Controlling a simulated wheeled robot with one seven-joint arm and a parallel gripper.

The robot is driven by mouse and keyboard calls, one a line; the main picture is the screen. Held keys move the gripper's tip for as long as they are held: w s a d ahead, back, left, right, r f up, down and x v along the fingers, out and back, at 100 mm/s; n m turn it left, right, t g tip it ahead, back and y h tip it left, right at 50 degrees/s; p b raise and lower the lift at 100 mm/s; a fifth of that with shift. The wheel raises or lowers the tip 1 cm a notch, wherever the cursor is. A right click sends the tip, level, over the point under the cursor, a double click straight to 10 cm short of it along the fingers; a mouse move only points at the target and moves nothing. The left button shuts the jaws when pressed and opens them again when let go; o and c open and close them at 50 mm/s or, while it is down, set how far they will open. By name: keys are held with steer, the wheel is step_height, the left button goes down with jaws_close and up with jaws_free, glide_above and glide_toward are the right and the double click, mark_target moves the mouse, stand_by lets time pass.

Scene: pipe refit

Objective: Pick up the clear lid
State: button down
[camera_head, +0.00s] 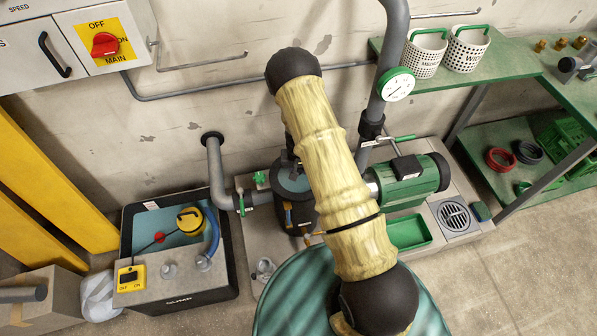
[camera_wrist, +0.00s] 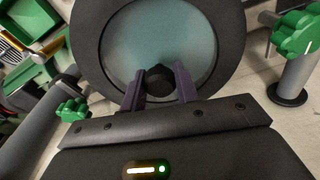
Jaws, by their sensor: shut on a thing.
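The clear lid (camera_wrist: 160,40) is a round, see-through bluish disc with a black knob (camera_wrist: 159,84). It fills the upper middle of the wrist view, inside a thick dark ring. My gripper (camera_wrist: 160,82) is shut on the knob, with one purple finger on each side. In the head view the lid (camera_head: 296,183) shows at the top of the dark round pot (camera_head: 297,215), partly hidden by my arm. I cannot tell whether the lid rests on the pot or is slightly raised.
A grey pipe with a green valve (camera_head: 241,201) stands left of the pot. A green pump (camera_head: 412,180) and green tray (camera_head: 408,232) are to its right. An open tank (camera_head: 226,262) stands at the left. Green handwheels (camera_wrist: 296,33) flank the lid in the wrist view.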

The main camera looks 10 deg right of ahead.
step_height(320, 180, up, 10)
steer(key=shift+f+p, duration=0.15)
steer(key=shift+p, duration=0.5)
steer(key=shift+s+d+p, duration=0.4)
steer(key=shift+s+p, duration=0.05)
steer(key=shift+p, duration=0.55)
steer(key=s+n+p, duration=0.2)
steer(key=s+p, duration=0.7)
steer(key=p, duration=0.6)
steer(key=shift+s+a, duration=0.3)
steer(key=shift+a, duration=0.1)
